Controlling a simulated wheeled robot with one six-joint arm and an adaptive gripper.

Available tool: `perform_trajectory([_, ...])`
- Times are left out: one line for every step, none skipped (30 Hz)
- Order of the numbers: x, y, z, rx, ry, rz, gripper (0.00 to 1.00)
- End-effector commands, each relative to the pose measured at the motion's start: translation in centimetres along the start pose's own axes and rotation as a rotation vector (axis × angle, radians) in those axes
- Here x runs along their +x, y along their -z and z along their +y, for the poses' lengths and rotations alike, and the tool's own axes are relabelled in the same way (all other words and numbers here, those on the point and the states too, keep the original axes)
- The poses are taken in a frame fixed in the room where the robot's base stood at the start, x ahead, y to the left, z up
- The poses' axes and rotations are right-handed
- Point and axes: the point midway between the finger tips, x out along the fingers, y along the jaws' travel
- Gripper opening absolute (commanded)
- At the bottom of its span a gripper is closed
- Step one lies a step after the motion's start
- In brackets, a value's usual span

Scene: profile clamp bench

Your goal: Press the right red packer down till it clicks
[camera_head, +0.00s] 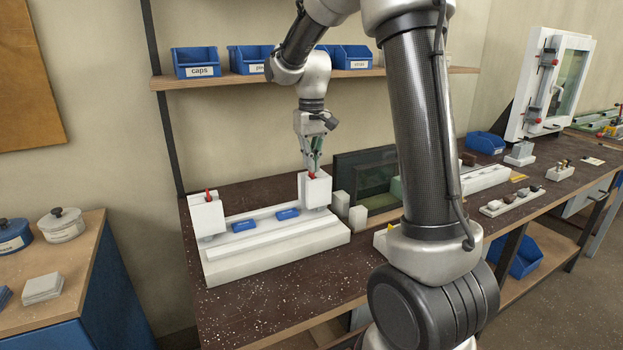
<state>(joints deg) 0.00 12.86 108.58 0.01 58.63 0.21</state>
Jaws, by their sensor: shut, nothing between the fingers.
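The right red packer (311,175) shows as a small bit of red at the top of the right white clamp block (317,191). My gripper (313,168) points down right over that block, its fingers shut and empty. The fingertips are at the packer or just above it; I cannot tell if they touch. The fingers partly hide the packer, so its depth is unclear. The left red packer (208,195) sticks up from the left white block (207,217). Two blue pieces (287,214) lie on the white profile bed (275,250) between the blocks.
Small white blocks (357,217) and dark glass panes (372,178) stand just right of the clamp. A shelf (230,79) with blue bins (195,62) runs behind my arm. The bench (265,290) in front of the clamp is clear.

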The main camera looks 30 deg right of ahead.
Motion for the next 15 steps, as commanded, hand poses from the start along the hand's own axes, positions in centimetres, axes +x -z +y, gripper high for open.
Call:
perform_trajectory([-0.2,0.1,0.0,0.000,0.000,0.002,0.00])
perform_trajectory([-0.4,0.1,0.0,0.000,0.000,0.002,0.00])
perform_trajectory([-0.7,0.1,0.0,0.000,0.000,0.003,0.00])
perform_trajectory([-1.0,0.1,0.0,0.000,0.000,0.002,0.00])
perform_trajectory([-1.3,0.1,0.0,0.000,0.000,0.002,0.00])
perform_trajectory([-1.6,0.1,0.0,0.000,0.000,0.003,0.00])
perform_trajectory([-1.9,0.1,0.0,0.000,0.000,0.004,0.00])
perform_trajectory([-2.2,0.1,0.0,0.000,0.000,0.003,0.00])
perform_trajectory([-2.6,0.1,0.0,0.000,0.000,0.003,0.00])
perform_trajectory([-2.8,0.1,0.0,0.000,0.000,0.003,0.00])
perform_trajectory([-3.1,0.1,0.0,0.000,0.000,0.003,0.00])
perform_trajectory([-3.4,0.1,0.0,0.000,0.000,0.003,0.00])
perform_trajectory([-3.7,0.1,0.0,0.000,0.000,0.002,0.00])
perform_trajectory([-3.9,0.1,0.0,0.000,0.000,0.003,0.00])
perform_trajectory([-4.3,0.1,0.0,0.000,0.000,0.003,0.00])
